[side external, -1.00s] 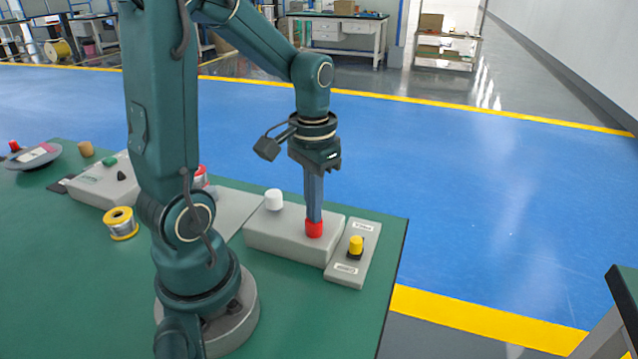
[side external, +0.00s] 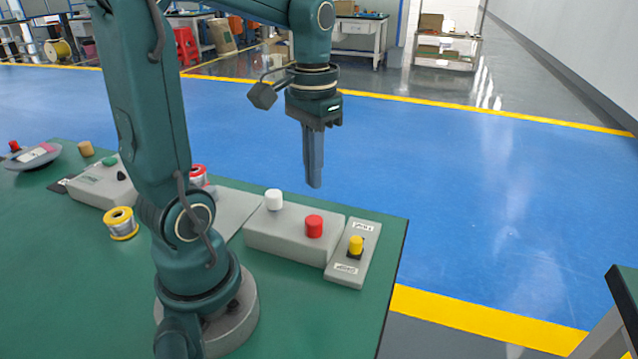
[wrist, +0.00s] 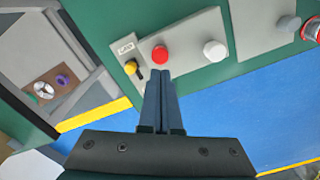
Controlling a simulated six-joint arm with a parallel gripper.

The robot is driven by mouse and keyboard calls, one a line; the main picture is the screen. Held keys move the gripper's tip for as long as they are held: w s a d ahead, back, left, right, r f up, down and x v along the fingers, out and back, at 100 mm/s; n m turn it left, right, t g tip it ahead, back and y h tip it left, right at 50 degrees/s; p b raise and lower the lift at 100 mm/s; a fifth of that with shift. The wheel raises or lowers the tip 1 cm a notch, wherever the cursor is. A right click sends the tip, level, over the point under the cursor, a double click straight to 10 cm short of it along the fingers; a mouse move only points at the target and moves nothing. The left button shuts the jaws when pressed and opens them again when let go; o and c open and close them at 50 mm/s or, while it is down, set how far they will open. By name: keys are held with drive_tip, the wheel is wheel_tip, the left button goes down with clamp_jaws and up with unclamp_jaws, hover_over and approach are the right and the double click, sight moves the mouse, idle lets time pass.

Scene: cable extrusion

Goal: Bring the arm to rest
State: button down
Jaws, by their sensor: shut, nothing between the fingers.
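My gripper (side external: 314,184) hangs in the air above and behind the grey button box (side external: 270,240), with its fingers pointing down. Its fingers are shut together with nothing between them. In the wrist view my gripper (wrist: 164,76) shows its two fingers side by side, tips near the box's edge in the picture. The red button (side external: 314,227) stands on the box, clear of the fingers. It also shows in the wrist view (wrist: 159,54). The white button (side external: 274,200) is to its left.
A grey plate with a yellow switch (side external: 356,244) lies right of the box. A wire spool (side external: 121,223), a second grey box (side external: 98,187) and a round dish (side external: 34,157) are on the green table (side external: 80,290). The blue floor beyond the table is open.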

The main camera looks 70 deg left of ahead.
drive_tip(key=shift+r, duration=0.1)
drive_tip(key=s+d+m+t, duration=0.3)
drive_tip(key=d+t, duration=0.2)
drive_tip(key=d, duration=0.4)
drive_tip(key=shift+s+d+r+t, duration=0.3)
drive_tip(key=shift+s+d+r, duration=0.05)
drive_tip(key=shift+d, duration=0.05)
